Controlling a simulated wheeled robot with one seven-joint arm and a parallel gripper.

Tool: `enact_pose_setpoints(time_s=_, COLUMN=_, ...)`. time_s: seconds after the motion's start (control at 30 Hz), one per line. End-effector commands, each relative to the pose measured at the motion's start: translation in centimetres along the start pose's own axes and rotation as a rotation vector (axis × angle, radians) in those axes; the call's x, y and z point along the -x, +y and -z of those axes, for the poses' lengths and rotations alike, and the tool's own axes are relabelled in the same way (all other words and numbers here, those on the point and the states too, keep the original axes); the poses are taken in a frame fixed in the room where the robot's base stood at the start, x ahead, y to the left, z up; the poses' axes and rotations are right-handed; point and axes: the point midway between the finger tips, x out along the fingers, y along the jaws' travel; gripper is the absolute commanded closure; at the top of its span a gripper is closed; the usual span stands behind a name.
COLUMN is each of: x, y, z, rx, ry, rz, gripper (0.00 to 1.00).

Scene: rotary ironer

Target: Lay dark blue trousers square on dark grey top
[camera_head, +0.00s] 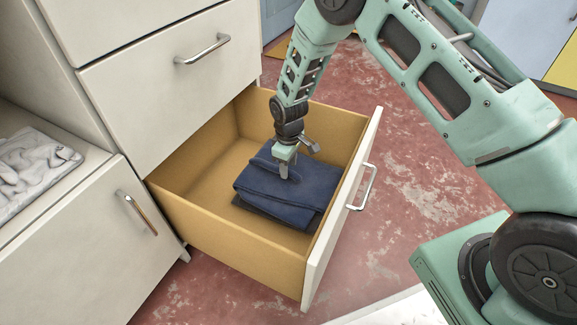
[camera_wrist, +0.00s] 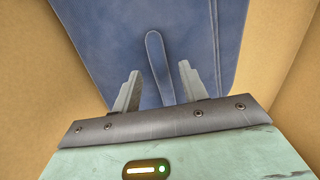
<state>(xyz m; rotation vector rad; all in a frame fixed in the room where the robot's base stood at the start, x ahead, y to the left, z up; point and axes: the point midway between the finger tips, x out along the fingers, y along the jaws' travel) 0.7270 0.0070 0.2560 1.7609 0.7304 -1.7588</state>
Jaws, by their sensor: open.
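The dark blue trousers (camera_head: 305,196) lie folded inside an open drawer, with a darker flat edge showing beneath them. In the wrist view the blue cloth (camera_wrist: 205,40) fills the middle, with a raised rounded strip (camera_wrist: 158,62) pointing between the fingers. My gripper (camera_head: 286,172) points down at the upper left part of the trousers. In the wrist view its two fingers (camera_wrist: 158,92) are apart, one on each side of the strip. I cannot tell whether the fingertips touch the cloth. I cannot make out a dark grey top for certain.
The open wooden drawer (camera_head: 215,235) has a white front with a metal handle (camera_head: 362,187). White cabinet fronts (camera_head: 160,85) stand at the left. A crumpled grey-white cloth (camera_head: 35,170) lies on a shelf at the far left. Red floor (camera_head: 410,150) shows beyond the drawer.

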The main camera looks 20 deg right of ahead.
Motion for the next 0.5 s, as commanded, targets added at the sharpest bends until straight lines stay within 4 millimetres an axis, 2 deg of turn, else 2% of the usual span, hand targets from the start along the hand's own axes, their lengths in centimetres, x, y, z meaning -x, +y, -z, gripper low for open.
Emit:
enact_pose_setpoints(time_s=0.03, x=1.6, y=0.0, z=0.1, rx=0.000, ry=0.002, rz=-0.001, gripper=0.57)
enact_pose_setpoints(time_s=0.1, x=3.2, y=0.1, z=0.1, rx=0.000, ry=0.003, rz=-0.001, gripper=0.57)
enact_pose_setpoints(time_s=0.5, x=12.3, y=0.1, z=0.0, rx=-0.001, ry=0.002, rz=-0.001, gripper=0.57)
